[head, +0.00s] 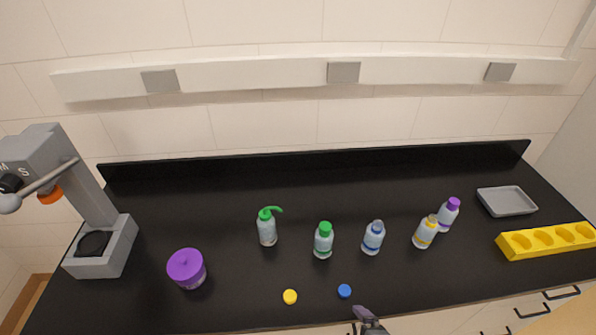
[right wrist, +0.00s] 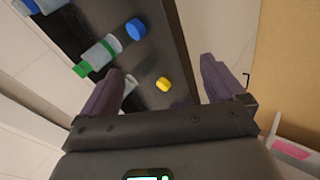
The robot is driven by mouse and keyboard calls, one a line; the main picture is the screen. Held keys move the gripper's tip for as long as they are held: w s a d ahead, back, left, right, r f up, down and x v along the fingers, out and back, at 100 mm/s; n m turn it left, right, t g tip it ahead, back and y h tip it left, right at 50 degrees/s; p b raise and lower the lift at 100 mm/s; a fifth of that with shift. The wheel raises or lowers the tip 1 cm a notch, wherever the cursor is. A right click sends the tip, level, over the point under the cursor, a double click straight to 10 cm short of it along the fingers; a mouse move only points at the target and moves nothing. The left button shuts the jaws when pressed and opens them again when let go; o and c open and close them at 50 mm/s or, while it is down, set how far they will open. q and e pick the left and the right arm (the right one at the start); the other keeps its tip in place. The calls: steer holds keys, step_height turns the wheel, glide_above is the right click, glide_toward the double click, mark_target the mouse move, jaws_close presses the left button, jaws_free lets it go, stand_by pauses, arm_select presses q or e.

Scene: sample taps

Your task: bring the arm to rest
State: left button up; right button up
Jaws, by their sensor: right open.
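My right gripper (head: 368,318) shows in the head view at the counter's front edge, just right of and nearer than a loose blue cap (head: 344,291). In the right wrist view its two fingers are spread apart (right wrist: 163,68) with nothing held between them. A yellow cap (right wrist: 163,84) shows in the gap beyond the fingers, with the blue cap (right wrist: 136,29) above it. My left gripper is in neither view.
On the black counter (head: 230,305) stand several capped bottles (head: 323,242), a green-spouted bottle (head: 267,229), and a purple-lidded container (head: 187,268). A grey machine (head: 103,245) stands left; a grey tray (head: 507,202) and yellow rack (head: 545,242) are right. The yellow cap (head: 290,297) lies near the front.

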steer(key=s+d+m+g+h, duration=0.5)
steer(key=s+d+m, duration=0.8)
steer(key=d, duration=0.4)
steer(key=s+a+f+m+y, duration=0.1)
steer(key=a+m+y, duration=0.2)
steer(key=a, duration=0.7)
step_height(320, 180, up, 21)
steer(key=p, duration=2.1)
steer(key=shift+s+d, duration=0.2)
steer(key=shift+d, duration=0.1)
steer(key=shift+f, duration=0.15)
